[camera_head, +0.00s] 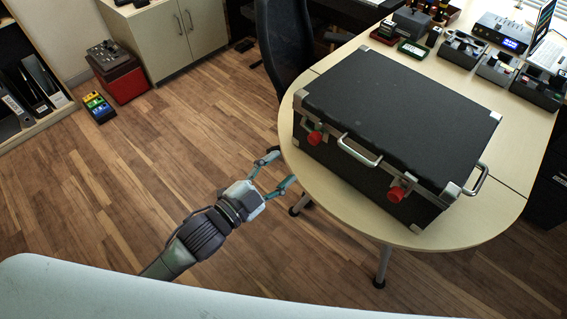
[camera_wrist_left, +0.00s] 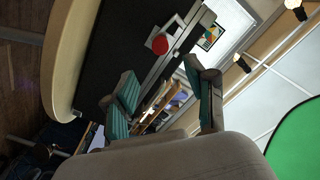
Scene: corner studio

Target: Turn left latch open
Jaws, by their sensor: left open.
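A black case (camera_head: 400,115) with metal edges lies closed on the round-ended table (camera_head: 440,238). Its front has two red latches: the left latch (camera_head: 314,137) and the right latch (camera_head: 396,194), with a metal handle (camera_head: 358,153) between them. My left gripper (camera_head: 278,170) is open and empty, left of the table edge and apart from the case in the head view. In the left wrist view its teal fingers (camera_wrist_left: 160,95) are spread, with one red latch (camera_wrist_left: 160,44) ahead beyond them on the case. My right gripper is in neither view.
A black chair (camera_head: 283,45) is behind the table's left side. A cabinet (camera_head: 172,35) and a red box (camera_head: 122,80) are farther off.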

